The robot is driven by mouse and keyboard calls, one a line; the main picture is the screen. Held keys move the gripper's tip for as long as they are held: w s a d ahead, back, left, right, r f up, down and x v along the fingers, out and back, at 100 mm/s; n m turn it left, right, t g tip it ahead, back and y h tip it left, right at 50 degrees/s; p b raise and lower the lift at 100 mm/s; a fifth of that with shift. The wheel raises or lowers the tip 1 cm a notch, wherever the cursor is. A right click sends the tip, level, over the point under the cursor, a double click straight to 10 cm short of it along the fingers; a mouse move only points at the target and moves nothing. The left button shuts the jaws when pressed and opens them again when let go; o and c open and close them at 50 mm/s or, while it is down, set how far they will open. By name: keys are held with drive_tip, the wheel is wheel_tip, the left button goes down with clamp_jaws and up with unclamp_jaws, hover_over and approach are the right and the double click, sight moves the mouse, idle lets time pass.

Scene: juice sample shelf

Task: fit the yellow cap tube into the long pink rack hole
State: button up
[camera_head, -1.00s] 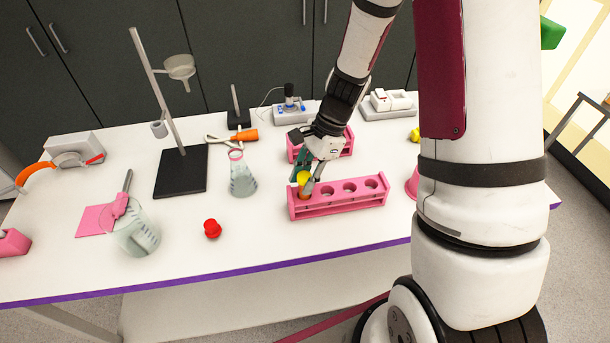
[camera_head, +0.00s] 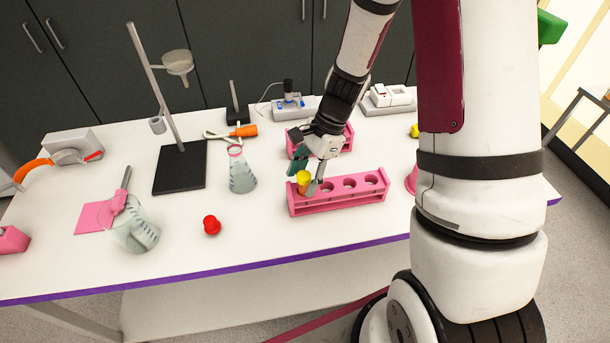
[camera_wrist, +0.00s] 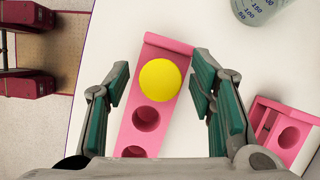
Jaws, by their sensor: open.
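The yellow cap tube (camera_head: 304,179) stands in the leftmost hole of the long pink rack (camera_head: 340,200) in the head view. In the wrist view, its round yellow cap (camera_wrist: 160,78) covers the end hole of the long pink rack (camera_wrist: 140,117). My gripper (camera_head: 308,178) is just above that end of the rack. In the wrist view, my gripper (camera_wrist: 159,90) is open, with one green-padded finger on each side of the cap and a gap on both sides. The tube's lower part is mostly hidden by the rack.
A shorter pink rack (camera_head: 347,142) stands behind, partly hidden by my arm. A stand (camera_head: 180,168) and a beaker (camera_head: 135,230) lie further left. The table front is clear.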

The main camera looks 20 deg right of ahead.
drive_tip(key=v, duration=1.2)
drive_tip(key=s+a+r+n+t+h, duration=0.2)
drive_tip(key=s+r+n+t, duration=0.1)
drive_tip(key=s+r+n, duration=0.5)
drive_tip(key=s+a+r+n+t+h, duration=0.2)
drive_tip(key=s+a+r+n+t, duration=0.1)
drive_tip(key=s+r+n, duration=0.5)
drive_tip(key=shift+s+r+n+h, duration=0.3)
drive_tip(key=shift+s+r+n, duration=0.1)
drive_tip(key=shift+s+r, duration=0.15)
